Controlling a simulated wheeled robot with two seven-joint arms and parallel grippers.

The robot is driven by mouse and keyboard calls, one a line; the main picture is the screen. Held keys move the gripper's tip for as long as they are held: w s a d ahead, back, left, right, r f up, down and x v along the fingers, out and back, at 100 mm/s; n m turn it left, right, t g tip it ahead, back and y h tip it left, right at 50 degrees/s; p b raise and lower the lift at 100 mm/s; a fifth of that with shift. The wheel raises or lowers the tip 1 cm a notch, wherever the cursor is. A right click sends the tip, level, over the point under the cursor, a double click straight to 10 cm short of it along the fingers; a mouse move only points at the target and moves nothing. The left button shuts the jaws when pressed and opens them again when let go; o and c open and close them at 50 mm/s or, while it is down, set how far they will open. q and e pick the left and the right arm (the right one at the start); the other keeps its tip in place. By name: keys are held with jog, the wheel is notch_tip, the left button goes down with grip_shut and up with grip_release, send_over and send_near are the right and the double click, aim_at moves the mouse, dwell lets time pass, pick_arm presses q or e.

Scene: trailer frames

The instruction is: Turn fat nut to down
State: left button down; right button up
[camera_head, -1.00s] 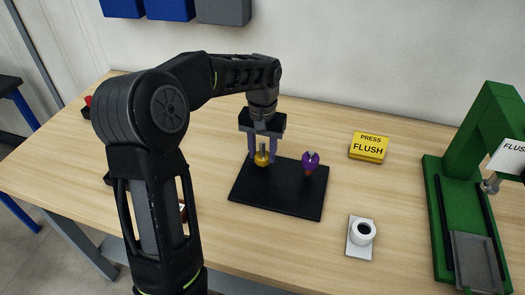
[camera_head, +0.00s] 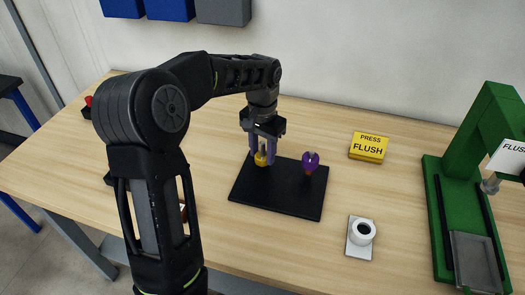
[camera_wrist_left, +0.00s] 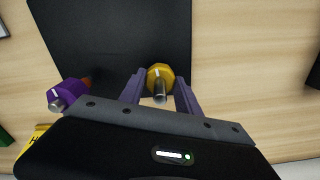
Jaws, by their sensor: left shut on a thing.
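A yellow nut (camera_head: 261,160) sits on a bolt at the back left of the black plate (camera_head: 272,200). In the left wrist view the yellow nut (camera_wrist_left: 154,72) shows a white mark and a grey bolt end. My left gripper (camera_head: 262,155) points down from above, shut with its purple-grey fingers on either side of the yellow nut. A purple nut (camera_head: 311,159) stands on an orange-brown stem to the right, apart from the gripper; it also shows in the left wrist view (camera_wrist_left: 69,94). Which nut is the fat one is not marked. My right gripper is not in view.
A yellow PRESS FLUSH block (camera_head: 369,148) lies right of the plate. A white cup-like part (camera_head: 362,233) on a pale base stands at the front right. A green press (camera_head: 452,170) stands at the far right. Bare tabletop (camera_head: 200,150) lies left of the plate.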

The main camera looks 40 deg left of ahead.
pick_arm(q)
jog(key=c, duration=0.9)
grip_release()
jog(key=shift+o, duration=0.2)
jog(key=shift+r, duration=0.15)
notch_tip(320, 180, up, 8)
jog(key=shift+f+b, duration=0.2)
jog(key=shift+b, duration=0.15)
jog(key=shift+f, duration=0.1)
